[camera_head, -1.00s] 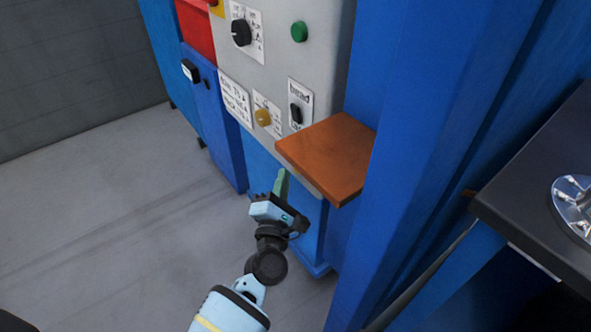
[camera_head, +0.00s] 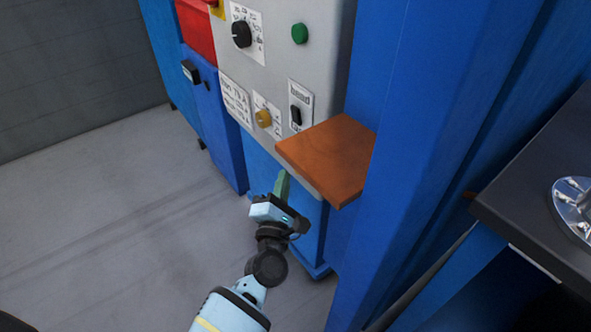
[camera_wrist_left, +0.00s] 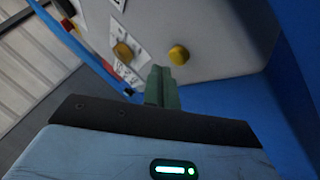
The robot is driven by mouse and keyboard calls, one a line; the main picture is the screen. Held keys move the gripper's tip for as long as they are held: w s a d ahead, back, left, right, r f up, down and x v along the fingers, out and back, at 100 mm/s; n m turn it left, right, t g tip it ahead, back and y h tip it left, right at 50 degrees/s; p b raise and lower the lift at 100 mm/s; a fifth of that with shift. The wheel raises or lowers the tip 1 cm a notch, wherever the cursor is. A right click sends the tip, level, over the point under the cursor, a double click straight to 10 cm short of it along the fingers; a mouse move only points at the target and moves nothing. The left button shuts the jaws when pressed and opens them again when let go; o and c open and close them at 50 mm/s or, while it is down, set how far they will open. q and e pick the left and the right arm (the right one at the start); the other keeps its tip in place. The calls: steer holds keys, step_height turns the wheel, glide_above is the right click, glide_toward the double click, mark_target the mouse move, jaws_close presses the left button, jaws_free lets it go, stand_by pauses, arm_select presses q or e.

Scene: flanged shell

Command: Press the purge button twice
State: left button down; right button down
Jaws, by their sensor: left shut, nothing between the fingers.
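The grey control panel (camera_head: 273,68) stands on a blue cabinet. A yellow button (camera_head: 263,118) sits on a white label low on the panel. In the left wrist view two yellow buttons show: one on a white label (camera_wrist_left: 122,52) and one on bare grey panel (camera_wrist_left: 179,55). The second does not show in the head view. No lettering is clear enough to tell which is the purge button. My left gripper (camera_head: 281,184) is shut and empty, below the panel and beside the brown shelf. Its green fingers (camera_wrist_left: 162,86) point at the panel, appearing just below the bare-panel button. My right gripper is not in view.
The brown shelf (camera_head: 328,156) juts out right of the labelled yellow button. A black switch (camera_head: 296,114), a black knob (camera_head: 241,33) and a green button (camera_head: 299,32) are above. A blue post (camera_head: 400,170) stands right. The floor at left is clear.

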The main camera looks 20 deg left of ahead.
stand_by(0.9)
arm_select(q)
steer(key=shift+w+d, duration=0.1)
steer(key=shift+w, duration=0.05)
steer(key=shift+w+d, duration=0.15)
steer(key=shift+w, duration=0.05)
stand_by(0.4)
